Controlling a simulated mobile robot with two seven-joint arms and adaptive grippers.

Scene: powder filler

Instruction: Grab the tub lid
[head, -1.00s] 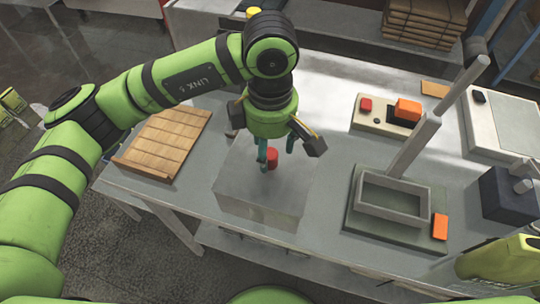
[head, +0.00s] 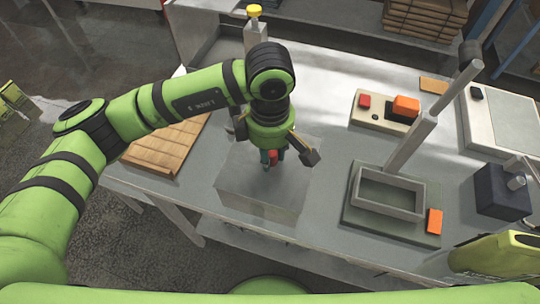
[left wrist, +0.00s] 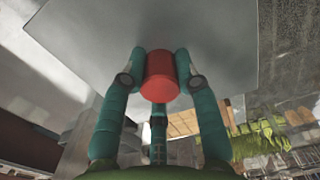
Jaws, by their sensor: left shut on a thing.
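The tub lid (head: 240,178) is a flat grey square on top of the grey tub (head: 250,208) at the near edge of the table. A red knob (head: 273,158) stands at its middle. My left gripper (head: 272,161) comes down from above and is shut on the red knob. In the left wrist view, the teal fingers (left wrist: 160,72) hold the red knob (left wrist: 161,80) from its sides, with the grey lid (left wrist: 150,22) behind it. I cannot tell whether the lid is lifted off the tub. My right gripper is not in view.
A ribbed wooden board (head: 165,145) lies left of the tub. Right of it stands a green-grey base with a rectangular frame (head: 390,195) and a tilted post. Behind are a control box with red and orange buttons (head: 385,108) and a pale scale-like unit (head: 505,120).

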